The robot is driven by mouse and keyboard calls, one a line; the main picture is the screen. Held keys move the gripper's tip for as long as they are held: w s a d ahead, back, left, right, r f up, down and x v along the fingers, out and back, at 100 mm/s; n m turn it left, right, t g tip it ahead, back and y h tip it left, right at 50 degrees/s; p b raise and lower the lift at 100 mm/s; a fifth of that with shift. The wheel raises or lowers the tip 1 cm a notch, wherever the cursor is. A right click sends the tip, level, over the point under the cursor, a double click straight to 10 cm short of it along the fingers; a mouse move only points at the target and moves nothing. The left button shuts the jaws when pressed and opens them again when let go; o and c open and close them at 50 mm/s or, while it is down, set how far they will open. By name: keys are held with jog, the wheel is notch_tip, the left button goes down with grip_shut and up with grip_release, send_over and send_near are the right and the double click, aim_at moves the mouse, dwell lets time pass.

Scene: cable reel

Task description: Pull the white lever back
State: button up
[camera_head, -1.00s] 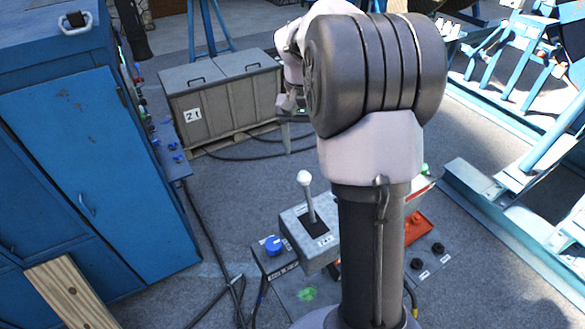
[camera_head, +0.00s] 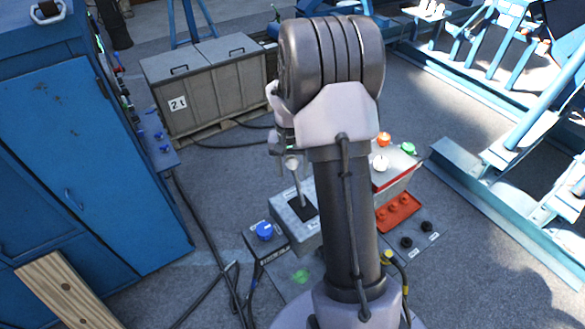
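The white lever (camera_head: 299,186) has a pale ball knob and a thin shaft. It rises from a slot in a grey box (camera_head: 290,226) on the control panel and leans a little to the left. My gripper (camera_head: 284,157) is at the knob, just above and around it as seen from here. Part of my gripper is hidden behind my arm, and its fingers are too small to tell whether they touch the knob or are open or shut.
A blue knob (camera_head: 264,231) sits left of the lever box. Right of my arm are a box with orange, green and white buttons (camera_head: 394,160) and a red switch block (camera_head: 398,212). A blue cabinet (camera_head: 95,180) stands at left, a grey crate (camera_head: 205,90) behind.

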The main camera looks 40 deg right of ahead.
grip_shut()
jog(key=shift+b, duration=0.5)
jog(key=s+t+b, duration=0.1)
jog(key=b, duration=0.2)
jog(key=s+t+b, duration=0.7)
jog(key=s+b, duration=0.2)
jog(key=b, duration=1.4)
jog(key=shift+a+r+h+b, duration=0.3)
jog(key=shift+r+b, duration=0.05)
jog(key=shift+b, duration=0.05)
jog(key=shift+o, duration=1)
grip_release()
